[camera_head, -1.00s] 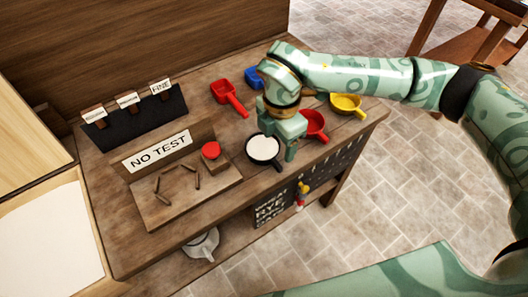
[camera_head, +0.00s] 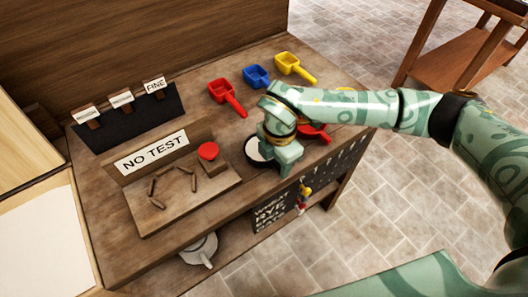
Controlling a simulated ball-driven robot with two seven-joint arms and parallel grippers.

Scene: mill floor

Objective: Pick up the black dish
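The black dish (camera_head: 250,160) sits on the wooden bench near its front edge, with white contents inside a dark rim. Its right part is hidden behind my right gripper (camera_head: 281,163). The gripper points down at the dish's right side, very close to it. Its fingertips are partly hidden, and I cannot tell whether they touch the rim or how far apart they are. My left gripper is out of view.
A red scoop (camera_head: 227,96), a blue scoop (camera_head: 257,77) and a yellow scoop (camera_head: 293,67) lie behind. Another red scoop (camera_head: 315,132) is partly under my arm. A wooden board with a red-topped block (camera_head: 208,152) and a NO TEST sign (camera_head: 151,152) stand left.

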